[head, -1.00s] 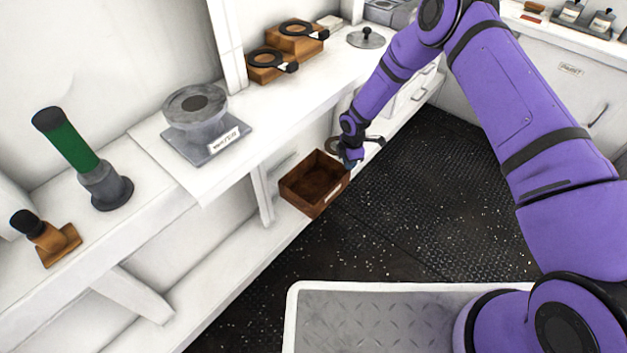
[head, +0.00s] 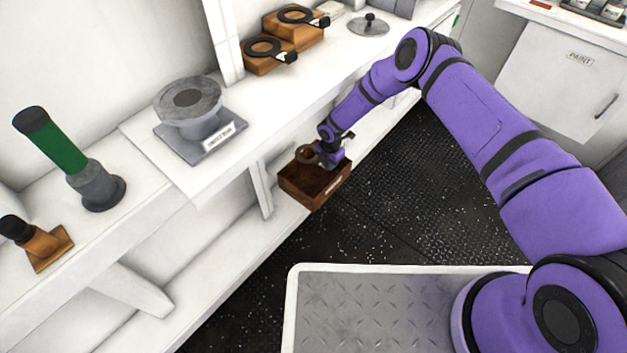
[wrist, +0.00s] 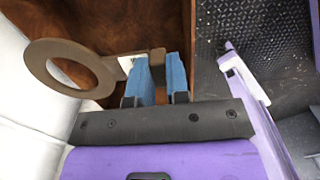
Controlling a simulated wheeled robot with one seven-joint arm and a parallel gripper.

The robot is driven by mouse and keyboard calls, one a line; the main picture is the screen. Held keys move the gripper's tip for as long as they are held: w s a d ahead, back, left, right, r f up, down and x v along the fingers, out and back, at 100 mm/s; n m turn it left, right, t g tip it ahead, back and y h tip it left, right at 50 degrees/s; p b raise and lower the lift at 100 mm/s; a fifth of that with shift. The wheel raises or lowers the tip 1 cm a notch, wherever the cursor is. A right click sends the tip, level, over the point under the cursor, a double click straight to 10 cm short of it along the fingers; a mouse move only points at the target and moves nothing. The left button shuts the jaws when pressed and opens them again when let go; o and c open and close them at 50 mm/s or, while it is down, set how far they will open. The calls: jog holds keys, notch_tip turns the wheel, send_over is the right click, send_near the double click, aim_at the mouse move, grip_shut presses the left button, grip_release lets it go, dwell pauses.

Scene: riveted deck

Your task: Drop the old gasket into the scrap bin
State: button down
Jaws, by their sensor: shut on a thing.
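The old gasket is a brown-grey ring with a tab and a small white label; its ring (wrist: 36,76) shows at the left of the wrist view. My gripper (wrist: 158,78) has its blue finger pads shut on the gasket's tab. In the head view the gasket (head: 304,154) hangs over the scrap bin, a brown open-topped box (head: 306,188) on the low shelf. My gripper (head: 328,155) is above the bin's far right part. The bin's brown inside fills the upper wrist view; part of it is hidden behind the gasket and fingers.
Two black rings with tags lie on wooden blocks (head: 268,67) on the bench. A grey pedestal (head: 190,115), a green-sleeved cylinder (head: 62,150) and a lidded disc (head: 369,25) stand along it. Dark riveted floor (head: 400,190) lies open right of the bin.

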jog(key=shift+f, duration=0.9)
jog(key=c, duration=1)
grip_release()
jog(key=shift+r, duration=0.1)
